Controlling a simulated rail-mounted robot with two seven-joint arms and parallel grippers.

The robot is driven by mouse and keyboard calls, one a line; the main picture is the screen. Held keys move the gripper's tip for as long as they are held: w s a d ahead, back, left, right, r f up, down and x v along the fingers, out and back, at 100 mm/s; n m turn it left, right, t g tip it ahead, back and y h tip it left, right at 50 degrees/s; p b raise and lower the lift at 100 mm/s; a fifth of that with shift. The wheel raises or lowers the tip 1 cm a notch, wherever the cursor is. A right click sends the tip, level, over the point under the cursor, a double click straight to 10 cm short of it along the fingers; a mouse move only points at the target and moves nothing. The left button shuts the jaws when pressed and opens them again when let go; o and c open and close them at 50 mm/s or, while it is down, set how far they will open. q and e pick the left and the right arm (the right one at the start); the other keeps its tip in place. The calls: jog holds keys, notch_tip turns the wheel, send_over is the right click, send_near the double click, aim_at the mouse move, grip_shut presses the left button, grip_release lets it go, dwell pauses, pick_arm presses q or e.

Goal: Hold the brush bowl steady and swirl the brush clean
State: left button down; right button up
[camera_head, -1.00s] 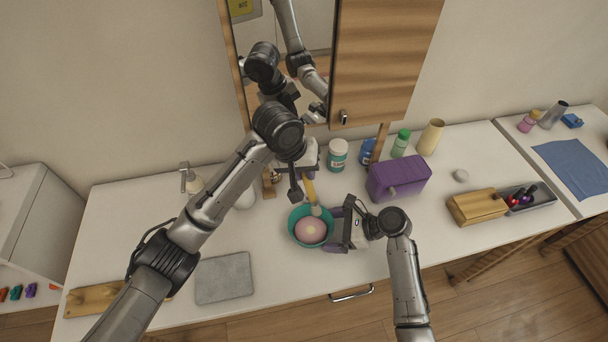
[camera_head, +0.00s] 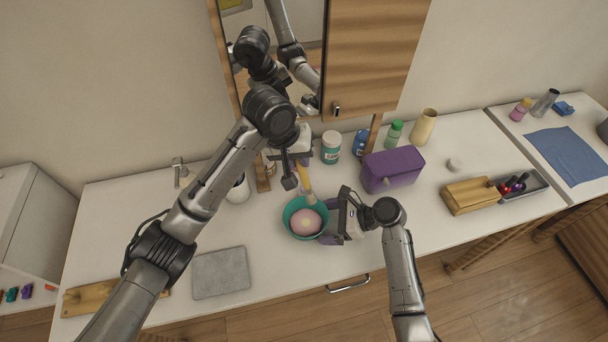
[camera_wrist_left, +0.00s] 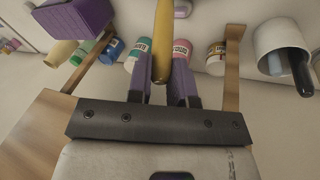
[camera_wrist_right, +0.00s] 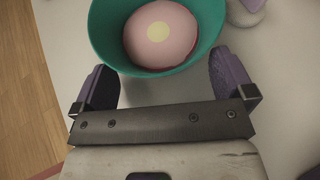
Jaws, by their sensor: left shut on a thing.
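The teal brush bowl (camera_head: 287,217) stands on the white counter with a pink, yellow-centred round surface inside. It also shows in the right wrist view (camera_wrist_right: 107,45). My left gripper (camera_wrist_left: 161,78) is shut on the yellow brush handle (camera_wrist_left: 162,40). In the head view the brush (camera_head: 306,183) slants down to the bowl's far rim; its tip is hard to make out. My right gripper (camera_head: 333,214) is at the bowl's right side. In the right wrist view its fingers (camera_wrist_right: 164,85) are wide apart, with the bowl's near wall between and just beyond them.
A purple box (camera_head: 391,168), a white-and-teal jar (camera_head: 331,148) and several bottles stand behind to the right. A wooden box (camera_head: 470,196) and grey tray (camera_head: 522,190) lie farther right. A grey mat (camera_head: 220,273) lies front left. The mirror cabinet (camera_head: 372,60) hangs behind my left arm.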

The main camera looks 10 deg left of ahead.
jog(key=v, duration=1.2)
